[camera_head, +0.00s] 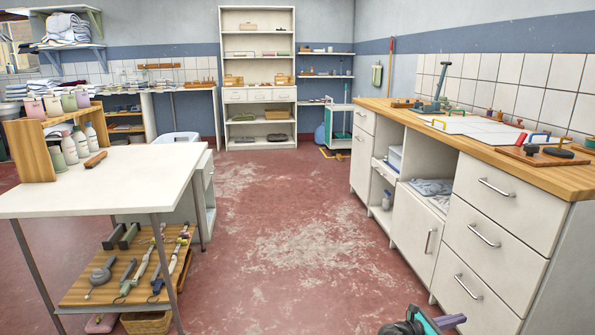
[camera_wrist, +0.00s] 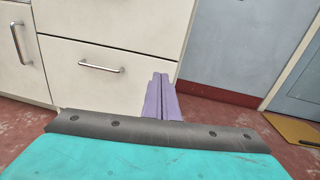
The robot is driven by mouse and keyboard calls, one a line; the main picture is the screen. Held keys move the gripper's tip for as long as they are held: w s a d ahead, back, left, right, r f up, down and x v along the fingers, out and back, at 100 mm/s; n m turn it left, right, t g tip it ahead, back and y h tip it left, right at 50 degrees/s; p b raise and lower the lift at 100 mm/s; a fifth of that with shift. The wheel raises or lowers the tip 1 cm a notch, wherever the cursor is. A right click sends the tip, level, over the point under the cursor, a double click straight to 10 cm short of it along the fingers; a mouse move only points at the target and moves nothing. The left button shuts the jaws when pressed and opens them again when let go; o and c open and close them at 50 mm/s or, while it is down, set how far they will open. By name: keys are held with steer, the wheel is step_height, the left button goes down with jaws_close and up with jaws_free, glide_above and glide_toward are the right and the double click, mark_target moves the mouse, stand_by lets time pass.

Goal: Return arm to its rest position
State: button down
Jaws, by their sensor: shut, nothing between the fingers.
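My gripper (camera_head: 460,319) shows at the bottom edge of the head view, low in front of the right-hand cabinet. Its purple fingers point to the right, and most of the arm is cut off by the frame. In the wrist view my gripper (camera_wrist: 160,76) has its two purple fingers side by side, shut with nothing between them. The fingers are in front of a white drawer front (camera_wrist: 110,66) and appear apart from it. My teal and dark grey gripper body fills the bottom of the wrist view.
The white cabinet (camera_head: 503,240) with a wooden worktop stands close on the right. A white table (camera_head: 140,178) with tools on its lower shelf stands left. The worn red floor (camera_head: 290,235) between them is clear. A white shelf unit (camera_head: 259,125) stands at the back.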

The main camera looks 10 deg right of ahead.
steer(key=s+a+f+m+g+y+p, duration=0.1)
steer(key=s+a+m+y+p, duration=0.5)
steer(key=a, duration=0.9)
steer(key=s+a+f+m+g+y+p, duration=0.2)
steer(key=s+a+m+y+p, duration=0.4)
steer(key=s+a+p, duration=0.5)
steer(key=s+a+f+m+g+y+p, duration=0.1)
steer(key=s+a+m+g+y+p, duration=0.3)
steer(key=s+a, duration=1.1)
steer(key=a+m+y+p, duration=0.1)
steer(key=a+m+p, duration=0.2)
steer(key=a+p, duration=0.1)
steer(key=shift+a+f+y+p, duration=0.3)
steer(key=shift+f+y+p, duration=0.1)
steer(key=shift+p, duration=0.1)
